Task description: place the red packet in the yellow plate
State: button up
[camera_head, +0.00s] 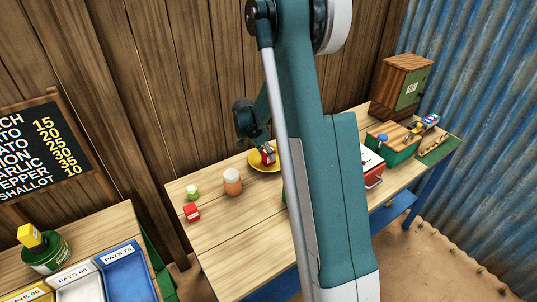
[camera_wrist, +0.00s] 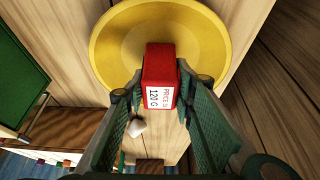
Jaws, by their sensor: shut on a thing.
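The red packet (camera_wrist: 160,66) has a white label reading 120 G. It sits between the fingertips of my gripper (camera_wrist: 158,94), which is shut on it. In the wrist view it overlaps the near part of the yellow plate (camera_wrist: 112,50). My arm hides part of the plate there. I cannot tell whether the packet touches the plate or hangs just above it.
A second red item (camera_head: 192,213), a green-lidded jar (camera_head: 192,192) and an orange jar (camera_head: 232,182) stand left of the plate. A red-and-white box (camera_head: 373,168) and a green case (camera_head: 395,150) stand to the right. A small white object (camera_wrist: 136,128) lies near the plate.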

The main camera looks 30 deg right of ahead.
jog(key=o, duration=0.9)
jog(key=shift+r, duration=0.1)
jog(key=p+v, duration=0.1)
jog(key=v, duration=1.1)
